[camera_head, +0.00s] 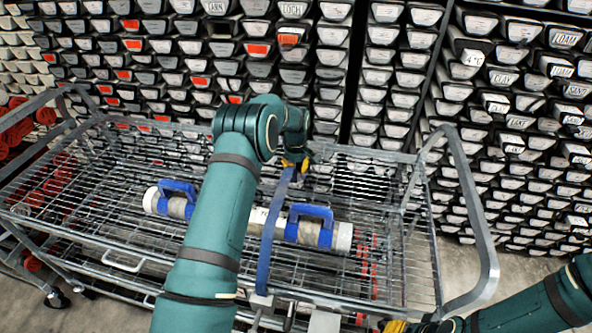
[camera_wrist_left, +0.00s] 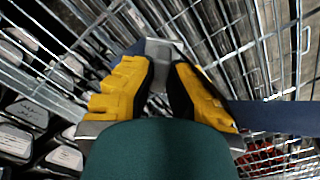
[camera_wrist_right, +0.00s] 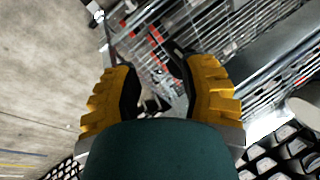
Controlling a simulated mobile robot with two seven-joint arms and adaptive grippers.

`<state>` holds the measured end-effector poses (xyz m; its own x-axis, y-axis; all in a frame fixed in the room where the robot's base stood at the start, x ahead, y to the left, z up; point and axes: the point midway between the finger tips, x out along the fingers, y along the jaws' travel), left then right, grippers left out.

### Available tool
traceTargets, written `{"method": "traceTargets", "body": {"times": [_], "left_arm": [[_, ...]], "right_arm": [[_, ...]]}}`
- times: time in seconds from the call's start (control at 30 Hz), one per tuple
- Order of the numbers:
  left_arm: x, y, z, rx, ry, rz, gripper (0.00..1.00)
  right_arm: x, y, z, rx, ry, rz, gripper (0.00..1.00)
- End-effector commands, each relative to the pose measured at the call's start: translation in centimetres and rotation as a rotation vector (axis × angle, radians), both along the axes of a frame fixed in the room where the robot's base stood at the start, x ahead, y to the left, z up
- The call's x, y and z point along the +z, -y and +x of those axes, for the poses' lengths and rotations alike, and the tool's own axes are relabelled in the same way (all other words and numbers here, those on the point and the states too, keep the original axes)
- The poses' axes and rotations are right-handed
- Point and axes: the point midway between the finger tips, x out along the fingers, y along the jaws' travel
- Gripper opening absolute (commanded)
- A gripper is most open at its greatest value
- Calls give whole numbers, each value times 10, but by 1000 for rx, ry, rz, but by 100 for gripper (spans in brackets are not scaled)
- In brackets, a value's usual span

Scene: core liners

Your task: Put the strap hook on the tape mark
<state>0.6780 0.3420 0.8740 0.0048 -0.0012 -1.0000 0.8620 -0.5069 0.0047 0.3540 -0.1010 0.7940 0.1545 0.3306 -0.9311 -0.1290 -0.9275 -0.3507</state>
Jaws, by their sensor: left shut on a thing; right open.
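My left gripper (camera_head: 293,164) is at the far side of the wire cart and is shut on the strap hook. In the left wrist view the hook is a grey metal piece (camera_wrist_left: 163,50) between the yellow fingers (camera_wrist_left: 160,80). A blue strap (camera_head: 268,240) runs from this gripper over a pale tube (camera_head: 262,215) to the cart's near side; it also shows in the left wrist view (camera_wrist_left: 285,114). My right gripper (camera_wrist_right: 160,90) is open and empty beside the cart; only a little of it shows at the head view's bottom edge. I cannot make out the tape mark.
The wire cart (camera_head: 95,215) has raised rails and a tall end handle (camera_head: 478,215) at right. The tube lies across its deck with blue clamps (camera_head: 310,220) on it. Racks of labelled core liners (camera_head: 390,90) stand close behind. Bare floor (camera_head: 460,265) shows at right.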

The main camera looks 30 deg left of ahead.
Motion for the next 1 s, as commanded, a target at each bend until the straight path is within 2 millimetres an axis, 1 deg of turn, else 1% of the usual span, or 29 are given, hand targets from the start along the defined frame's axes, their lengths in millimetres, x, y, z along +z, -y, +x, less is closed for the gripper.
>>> {"method": "traceTargets", "body": {"times": [0.13, 0.17, 0.2, 0.5, 0.63, 0.77, 1.0], "left_arm": [[-3, 0, 0, 0, 0, 0, 0], [-2, 0, 0, 0, 0, 0, 26], [-2, 0, 0, 0, 0, 0, 34], [-1, 0, 0, 0, 0, 0, 34], [8, 0, 0, 0, 1, 0, 34], [29, 0, 0, 0, 3, 1, 34], [79, 0, 0, 0, 4, 0, 34]], "right_arm": [[-2, 0, 0, 0, -1, 0, 42], [-2, 0, 0, 0, -1, 0, 42], [-1, 0, 0, 0, -1, 0, 42], [-1, 0, 0, 0, -1, 0, 42], [1, 0, 0, 0, 1, 0, 42], [3, 0, 1, -2, 2, 0, 42], [8, 1, 3, -4, 6, -2, 42]]}}
